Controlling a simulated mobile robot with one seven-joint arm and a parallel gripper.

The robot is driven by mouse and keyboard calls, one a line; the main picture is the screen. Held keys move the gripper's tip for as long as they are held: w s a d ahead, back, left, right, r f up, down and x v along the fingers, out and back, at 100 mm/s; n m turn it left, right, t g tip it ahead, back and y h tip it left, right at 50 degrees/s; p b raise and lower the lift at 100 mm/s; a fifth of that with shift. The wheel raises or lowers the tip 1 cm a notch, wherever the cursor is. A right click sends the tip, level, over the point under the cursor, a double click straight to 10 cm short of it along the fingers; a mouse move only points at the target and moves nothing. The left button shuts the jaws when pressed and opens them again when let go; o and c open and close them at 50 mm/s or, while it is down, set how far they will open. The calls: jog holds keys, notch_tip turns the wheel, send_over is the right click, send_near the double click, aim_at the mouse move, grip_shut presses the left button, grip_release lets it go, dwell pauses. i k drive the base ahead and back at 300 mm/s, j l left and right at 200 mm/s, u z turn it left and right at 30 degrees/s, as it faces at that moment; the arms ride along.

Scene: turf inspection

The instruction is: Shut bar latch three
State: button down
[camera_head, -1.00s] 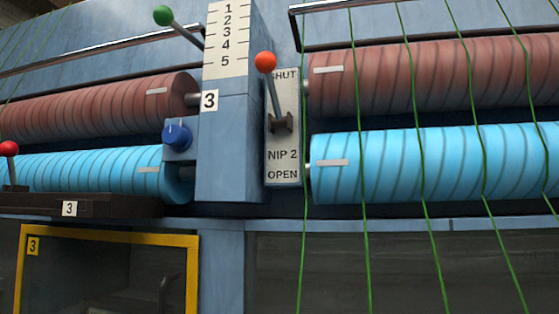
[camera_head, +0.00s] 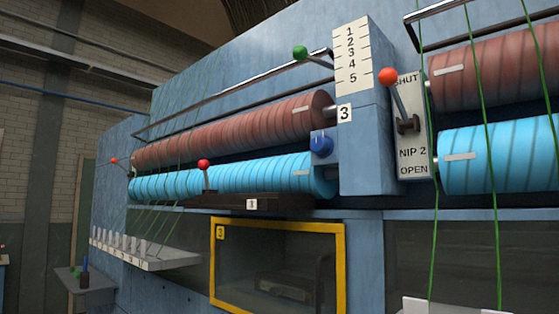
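A dark bar (camera_head: 285,203) runs below the blue roller of the left section. It bears a small white number tag (camera_head: 251,204), too small to read surely now. A short lever with a red ball (camera_head: 203,164) stands upright at the bar's left part, in front of the blue roller. I cannot tell from this whether the latch is shut. A white "3" plate (camera_head: 344,113) marks the post right of this section. My gripper is not in view.
A red-ball lever (camera_head: 388,76) leans up toward SHUT on the NIP 2 plate (camera_head: 412,140). A green-ball lever (camera_head: 300,53) and blue knob (camera_head: 320,145) are near the post. Below are a yellow-framed window (camera_head: 343,270), a shelf of white pegs (camera_head: 175,258) and a grey side table (camera_head: 95,291).

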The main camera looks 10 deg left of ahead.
aim_at(204, 165)
jog(key=u, duration=1.15)
jog(key=i+j+u, duration=0.1)
jog(key=i+j, duration=0.25)
jog(key=i, duration=0.05)
